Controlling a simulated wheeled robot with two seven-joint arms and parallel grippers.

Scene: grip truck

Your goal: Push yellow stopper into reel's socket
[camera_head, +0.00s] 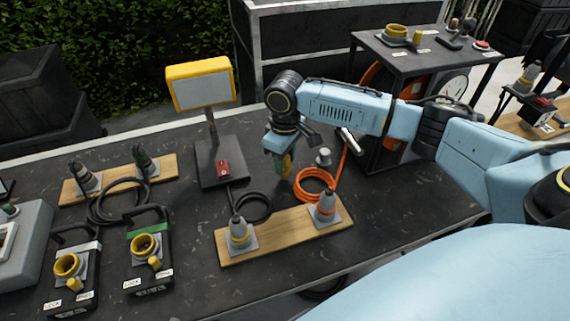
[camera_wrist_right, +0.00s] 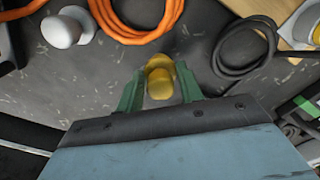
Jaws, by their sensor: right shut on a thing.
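My right gripper (camera_head: 281,160) is shut on the yellow stopper (camera_head: 287,166), above the dark table just right of the lamp's base. In the right wrist view the stopper (camera_wrist_right: 160,82) sits between the green fingers of the right gripper (camera_wrist_right: 158,88). The orange reel (camera_head: 372,82) stands under a small dark stand at the right, partly hidden by my right arm. I cannot make out its socket. The left gripper is not in view.
A yellow-framed lamp (camera_head: 201,84) stands left of the gripper. A coiled orange cable (camera_head: 316,184), a pale knob (camera_head: 323,157) and a wooden board (camera_head: 284,237) with two plugs lie nearby. Black boxes with yellow sockets (camera_head: 147,246) stand front left.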

